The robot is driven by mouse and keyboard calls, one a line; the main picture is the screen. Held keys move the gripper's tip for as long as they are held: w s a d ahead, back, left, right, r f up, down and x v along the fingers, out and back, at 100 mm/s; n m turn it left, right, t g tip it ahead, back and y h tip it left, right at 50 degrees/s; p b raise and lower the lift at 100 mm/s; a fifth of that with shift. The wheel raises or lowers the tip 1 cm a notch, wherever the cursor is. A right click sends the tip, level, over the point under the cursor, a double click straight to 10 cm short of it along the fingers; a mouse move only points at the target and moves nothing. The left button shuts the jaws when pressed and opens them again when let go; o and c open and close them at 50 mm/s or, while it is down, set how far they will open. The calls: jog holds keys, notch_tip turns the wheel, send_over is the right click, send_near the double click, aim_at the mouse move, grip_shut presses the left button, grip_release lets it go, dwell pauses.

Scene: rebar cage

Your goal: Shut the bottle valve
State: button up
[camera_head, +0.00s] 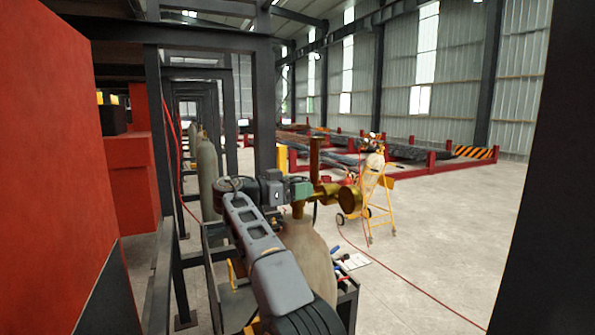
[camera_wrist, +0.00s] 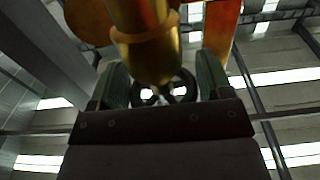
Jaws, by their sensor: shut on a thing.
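A beige gas bottle (camera_head: 310,255) stands upright in front of me in the head view, partly hidden by my arm. Its brass valve (camera_head: 325,190) is on top, with a vertical brass tube and a round brass part at right. My gripper (camera_head: 301,190) reaches the valve from the left. In the wrist view, the green finger pads of my gripper (camera_wrist: 164,88) are on both sides of a dark spoked handwheel (camera_wrist: 184,88) and shut on it. The brass valve body (camera_wrist: 147,45) partly covers the wheel. The handwheel is hidden in the head view.
A dark frame with a tool tray (camera_head: 346,265) is beside the bottle. Red housing (camera_head: 50,170) is close at left, and a dark post (camera_head: 540,180) at right. A yellow trolley (camera_head: 375,195) stands farther back. A red hose crosses the open floor at right.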

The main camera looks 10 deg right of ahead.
jog(key=shift+r+m+g+p, duration=0.2)
jog(key=shift+m+g+p, duration=0.45)
jog(key=shift+g, duration=0.35)
jog(key=shift+f, duration=0.1)
jog(key=o, duration=0.9)
jog(key=shift+f, duration=0.1)
jog(key=shift+f, duration=0.1)
